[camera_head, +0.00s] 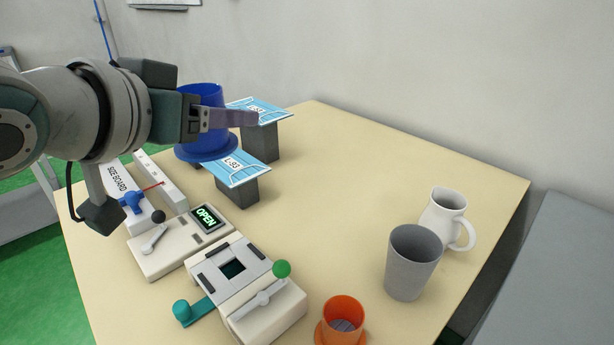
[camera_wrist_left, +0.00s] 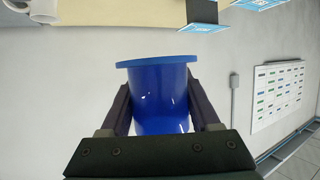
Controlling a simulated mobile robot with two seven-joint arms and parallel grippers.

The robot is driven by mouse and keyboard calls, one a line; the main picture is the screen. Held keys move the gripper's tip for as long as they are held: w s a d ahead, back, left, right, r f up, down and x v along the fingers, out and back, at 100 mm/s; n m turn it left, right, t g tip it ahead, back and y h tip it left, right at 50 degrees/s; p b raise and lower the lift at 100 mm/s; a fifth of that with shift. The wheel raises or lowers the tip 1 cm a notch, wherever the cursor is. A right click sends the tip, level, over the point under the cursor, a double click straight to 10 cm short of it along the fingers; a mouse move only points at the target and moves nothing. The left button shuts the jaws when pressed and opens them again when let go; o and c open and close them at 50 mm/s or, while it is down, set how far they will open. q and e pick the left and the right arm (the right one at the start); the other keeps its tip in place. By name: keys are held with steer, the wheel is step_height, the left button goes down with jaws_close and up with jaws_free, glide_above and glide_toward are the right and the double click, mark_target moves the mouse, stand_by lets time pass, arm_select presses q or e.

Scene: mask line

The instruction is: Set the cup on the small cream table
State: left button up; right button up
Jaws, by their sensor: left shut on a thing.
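A blue cup-like piece (camera_head: 208,148) with a wide flange at its lower end is held in the air over the far left part of the cream table (camera_head: 345,165). My left gripper (camera_head: 228,118) is shut on it, with a finger across its side. In the left wrist view the blue cup (camera_wrist_left: 160,95) sits between both fingers, its flange toward the top of the picture. A grey cup (camera_head: 405,275) and a white mug (camera_head: 440,220) stand upright at the table's right side. My right gripper is not in view.
An orange flanged cup (camera_head: 343,318) stands at the near edge. Two grey blocks bear blue masks (camera_head: 240,168) near the held cup. A box with an OPEN display (camera_head: 180,240) and a green-knobbed press (camera_head: 250,290) fill the left side. The table's middle and far right are clear.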

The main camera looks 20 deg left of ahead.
mark_target(242, 253)
arm_select(q)
step_height(242, 253, down, 20)
steer(key=b, duration=0.5)
steer(key=shift+r+b, duration=0.2)
steer(key=shift+b, duration=0.1)
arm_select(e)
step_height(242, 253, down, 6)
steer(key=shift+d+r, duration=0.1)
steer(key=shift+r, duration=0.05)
arm_select(q)
steer(key=shift+f, duration=0.15)
steer(key=o, duration=1.4)
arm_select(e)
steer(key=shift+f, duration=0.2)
